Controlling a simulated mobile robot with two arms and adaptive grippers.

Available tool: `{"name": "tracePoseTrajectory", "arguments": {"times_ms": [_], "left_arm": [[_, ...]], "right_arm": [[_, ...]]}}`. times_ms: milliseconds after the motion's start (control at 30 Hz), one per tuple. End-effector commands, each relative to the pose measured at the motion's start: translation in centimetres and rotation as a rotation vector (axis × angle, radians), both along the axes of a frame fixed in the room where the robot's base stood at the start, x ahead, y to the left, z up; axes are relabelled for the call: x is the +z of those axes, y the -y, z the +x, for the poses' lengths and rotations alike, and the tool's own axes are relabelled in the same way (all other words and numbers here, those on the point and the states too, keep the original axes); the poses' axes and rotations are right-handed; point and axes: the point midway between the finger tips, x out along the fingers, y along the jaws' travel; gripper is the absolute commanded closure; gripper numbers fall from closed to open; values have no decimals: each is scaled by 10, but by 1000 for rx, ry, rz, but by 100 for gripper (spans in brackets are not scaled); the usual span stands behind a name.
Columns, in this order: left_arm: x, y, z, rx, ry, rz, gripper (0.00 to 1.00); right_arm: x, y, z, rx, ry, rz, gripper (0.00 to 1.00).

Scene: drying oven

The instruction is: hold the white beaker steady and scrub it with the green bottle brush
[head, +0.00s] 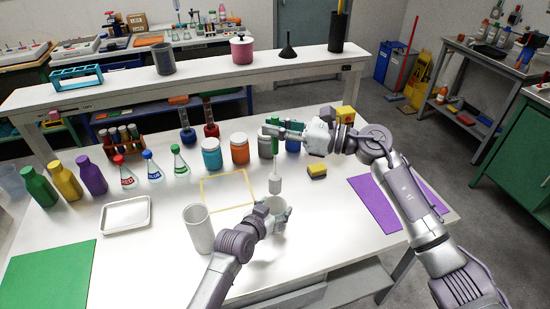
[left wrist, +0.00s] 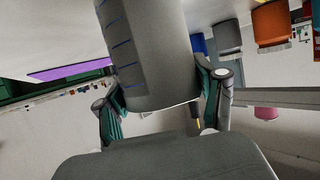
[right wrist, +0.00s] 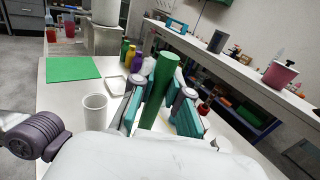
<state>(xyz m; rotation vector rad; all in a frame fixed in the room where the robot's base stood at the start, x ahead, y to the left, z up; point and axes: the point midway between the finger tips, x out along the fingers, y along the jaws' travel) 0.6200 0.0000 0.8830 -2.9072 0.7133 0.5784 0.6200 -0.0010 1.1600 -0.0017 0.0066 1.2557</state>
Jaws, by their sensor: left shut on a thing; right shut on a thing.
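The white beaker (head: 274,204) stands low over the front middle of the table. My left gripper (head: 268,213) is shut around its side. In the left wrist view the beaker (left wrist: 150,50), grey in shadow with blue marks, sits between both fingers. My right gripper (head: 280,131) is shut on the green handle of the bottle brush (head: 274,150). The handle also shows between the fingers in the right wrist view (right wrist: 160,92). The brush hangs upright, its pale head (head: 275,185) at or just above the beaker's mouth; I cannot tell whether it touches the rim.
A tall white cylinder (head: 198,230) stands left of my left gripper. A yellow-edged frame (head: 228,177), a tray (head: 126,215) and a yellow sponge (head: 317,170) lie nearby. Jars, flasks and bottles line the back. A green mat (head: 50,278) and purple mat (head: 385,202) lie at the sides.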

Motion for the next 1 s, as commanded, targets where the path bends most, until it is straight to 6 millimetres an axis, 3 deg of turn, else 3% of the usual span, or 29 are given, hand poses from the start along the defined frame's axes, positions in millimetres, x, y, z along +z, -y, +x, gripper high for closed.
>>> {"name": "tracePoseTrajectory", "arguments": {"times_ms": [1000], "left_arm": [[0,0,0,0,-1,0,64]], "right_arm": [[-73,0,0,0,0,0,100]]}}
